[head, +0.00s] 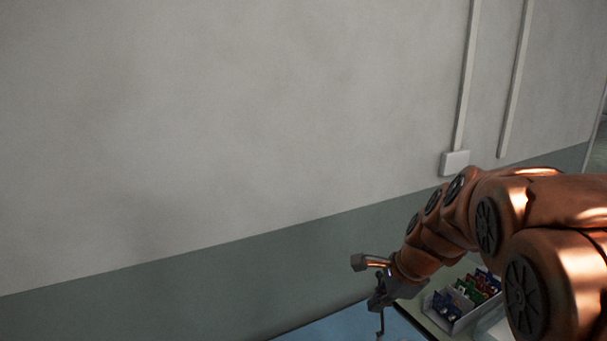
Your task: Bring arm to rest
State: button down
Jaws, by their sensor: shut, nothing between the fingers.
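My copper-coloured arm reaches in from the right edge of the head view. My gripper (381,302) is at its end, near the bottom of the view, in front of the wall and above a blue surface. It is shut and holds nothing. Its lower finger parts are small and dark, and the bottom edge of the view cuts close to them.
A grey box (452,322) with several small red, green and blue items stands on a table at the lower right, partly behind my arm. A blue surface (335,328) lies at the bottom. The wall (220,130) carries two conduits and a socket box (455,162).

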jog(key=s+d+f+n+g+h, duration=0.1)
jog(key=s+f+n+g, duration=0.1)
jog(key=s+n, duration=0.7)
jog(key=s+d+f+n+g+h+b, duration=0.1)
jog(key=s+n, duration=0.7)
jog(key=s, duration=1.4)
notch_tip(320, 180, down, 3)
jog(key=shift+d+r+n+g+h, duration=0.2)
jog(key=shift+d+n+g+h, duration=0.2)
jog(key=shift+g+h, duration=0.5)
jog(key=shift+d, duration=0.1)
